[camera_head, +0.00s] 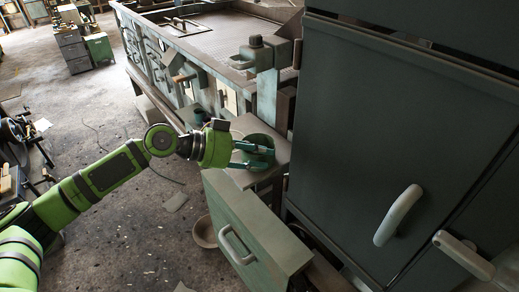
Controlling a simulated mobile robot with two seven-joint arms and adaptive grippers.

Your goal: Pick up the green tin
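The green tin (261,139) appears as a round green shape on a small grey ledge beside the large dark cabinet. My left gripper (256,154) reaches in from the left at the tin, with its dark fingers over the tin's near side. The fingers and the tin overlap in this view, so I cannot tell whether they touch or how far apart the fingers are. The lower part of the tin is hidden. My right gripper is not in view.
A large dark cabinet (400,120) with a pale handle (398,215) fills the right side. A green drawer unit (255,232) stands below the ledge (242,124). A long workbench (205,45) lies behind. A round bowl (205,232) is on the floor. Open floor lies to the left.

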